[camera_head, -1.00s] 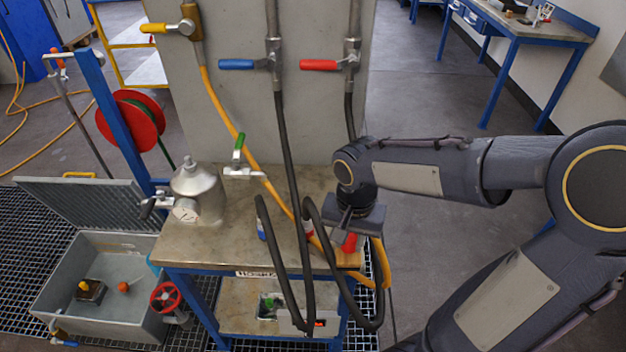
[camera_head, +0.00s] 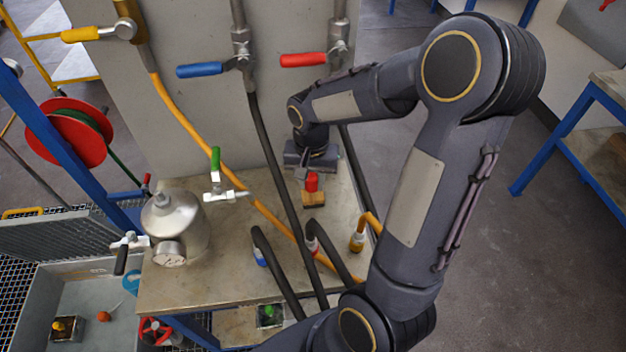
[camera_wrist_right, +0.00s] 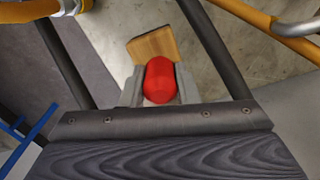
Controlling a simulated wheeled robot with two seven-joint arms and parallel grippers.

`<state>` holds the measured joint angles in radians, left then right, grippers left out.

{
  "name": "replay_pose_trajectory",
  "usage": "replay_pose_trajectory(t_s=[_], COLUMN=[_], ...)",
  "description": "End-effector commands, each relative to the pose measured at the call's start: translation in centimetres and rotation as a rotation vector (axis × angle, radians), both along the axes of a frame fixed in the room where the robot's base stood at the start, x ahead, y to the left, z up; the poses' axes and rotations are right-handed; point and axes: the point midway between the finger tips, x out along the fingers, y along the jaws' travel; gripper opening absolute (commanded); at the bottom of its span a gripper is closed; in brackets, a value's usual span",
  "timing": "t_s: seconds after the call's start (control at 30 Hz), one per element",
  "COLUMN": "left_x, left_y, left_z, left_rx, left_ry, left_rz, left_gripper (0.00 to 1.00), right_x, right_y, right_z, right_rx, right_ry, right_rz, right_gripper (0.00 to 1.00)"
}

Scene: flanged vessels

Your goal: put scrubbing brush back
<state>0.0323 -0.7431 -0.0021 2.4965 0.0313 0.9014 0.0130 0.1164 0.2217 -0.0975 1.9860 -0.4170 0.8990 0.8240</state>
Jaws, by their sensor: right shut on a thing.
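The scrubbing brush is a wooden block with a red grip (camera_head: 312,183). My right gripper (camera_head: 311,170) is shut on the red grip, over the back right part of the steel-topped bench (camera_head: 200,272). In the right wrist view the red grip (camera_wrist_right: 160,80) sits between the two grey fingers of the right gripper (camera_wrist_right: 159,92), and the wooden block (camera_wrist_right: 154,46) shows beyond it. I cannot tell whether the block touches the bench. My left gripper is not in view.
Black hoses (camera_head: 275,160) and an orange hose (camera_head: 190,125) hang in front of the brush's left side. A steel vessel (camera_head: 178,222) stands at the bench's left. A grey wall panel (camera_head: 200,100) rises behind.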

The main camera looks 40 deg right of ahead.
Motion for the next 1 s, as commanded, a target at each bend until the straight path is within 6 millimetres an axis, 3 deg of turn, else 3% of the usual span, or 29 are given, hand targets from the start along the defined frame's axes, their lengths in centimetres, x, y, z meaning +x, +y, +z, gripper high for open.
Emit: replay_pose_trajectory(t_s=[0.1,0.3,0.4,0.57,0.73,1.0], left_x=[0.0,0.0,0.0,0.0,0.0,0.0], left_y=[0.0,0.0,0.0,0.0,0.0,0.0], left_z=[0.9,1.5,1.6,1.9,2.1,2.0], left_rx=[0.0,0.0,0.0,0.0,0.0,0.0], left_ry=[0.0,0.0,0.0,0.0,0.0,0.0], left_rz=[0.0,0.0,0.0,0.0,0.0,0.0], left_gripper=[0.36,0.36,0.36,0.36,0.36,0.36], right_x=[1.9,3.9,4.5,5.0,5.0,5.0], right_y=[-2.0,-3.9,-4.4,-5.0,-4.9,-4.9], right_z=[-1.6,-5.1,-5.9,-7.0,-9.4,-9.9], right_rx=[0.0,0.001,0.0,0.001,0.001,0.0], right_ry=[0.007,0.004,0.001,0.004,0.004,0.0], right_rz=[-0.003,-0.002,-0.001,-0.001,0.0,0.001], right_gripper=[0.0,0.0,0.0,0.0,0.0,0.0])
